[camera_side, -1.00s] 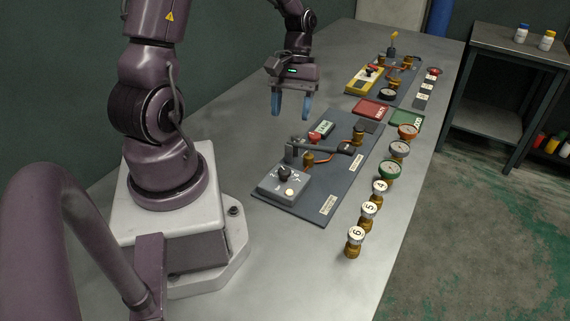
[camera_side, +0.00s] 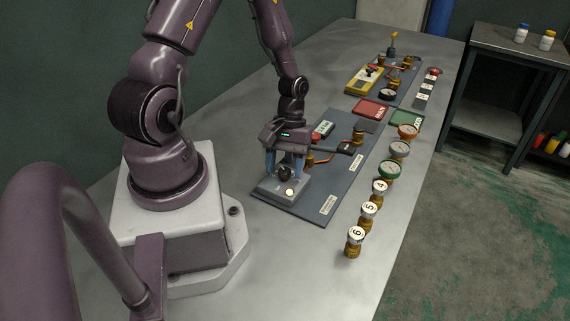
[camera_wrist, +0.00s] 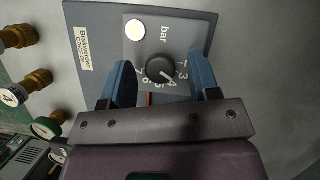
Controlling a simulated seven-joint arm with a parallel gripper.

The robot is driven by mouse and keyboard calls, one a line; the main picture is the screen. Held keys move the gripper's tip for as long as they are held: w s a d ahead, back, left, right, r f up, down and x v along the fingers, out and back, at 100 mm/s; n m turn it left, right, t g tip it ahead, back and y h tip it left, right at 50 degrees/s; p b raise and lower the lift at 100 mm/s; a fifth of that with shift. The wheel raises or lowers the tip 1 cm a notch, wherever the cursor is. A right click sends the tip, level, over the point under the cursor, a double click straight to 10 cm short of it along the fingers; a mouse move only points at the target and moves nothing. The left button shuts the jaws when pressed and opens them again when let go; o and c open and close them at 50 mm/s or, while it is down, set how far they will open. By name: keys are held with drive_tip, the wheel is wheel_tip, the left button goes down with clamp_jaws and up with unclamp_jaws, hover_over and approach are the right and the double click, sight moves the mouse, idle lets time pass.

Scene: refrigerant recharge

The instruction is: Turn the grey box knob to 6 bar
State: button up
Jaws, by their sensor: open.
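The grey box (camera_side: 268,190) sits at the near left corner of the dark panel, with its black knob (camera_side: 284,172) on top and a pale round button beside it. In the wrist view the knob (camera_wrist: 160,68) has a dial of numbers around it and the word "bar". Its white pointer mark appears to face the 4. My gripper (camera_side: 285,167) is lowered over the box and open. In the wrist view one blue finger stands on each side of the knob, with visible gaps, so the fingers look apart from it.
A grey lever arm (camera_side: 325,150) and brass fittings stand behind the box on the panel. Red (camera_side: 370,109) and green (camera_side: 406,119) trays lie farther back. The table front is clear.

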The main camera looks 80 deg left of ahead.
drive_tip(key=c, duration=0.9)
drive_tip(key=shift+m, duration=0.4)
drive_tip(key=m+g+y, duration=0.1)
drive_tip(key=m, duration=0.2)
drive_tip(key=shift+w+m, duration=0.15)
drive_tip(key=shift+m, duration=0.15)
drive_tip(key=m+y, duration=0.1)
drive_tip(key=m, duration=0.1)
drive_tip(key=m+g+y, duration=0.1)
drive_tip(key=m, duration=0.1)
drive_tip(key=shift+d+m, duration=0.15)
drive_tip(key=shift+m, duration=0.15)
drive_tip(key=m, duration=0.2)
drive_tip(key=m+y, duration=0.1)
drive_tip(key=m, duration=0.1)
drive_tip(key=shift+d+m+y, duration=0.1)
drive_tip(key=shift+m+y, duration=1)
drive_tip(key=shift+m, duration=1.3)
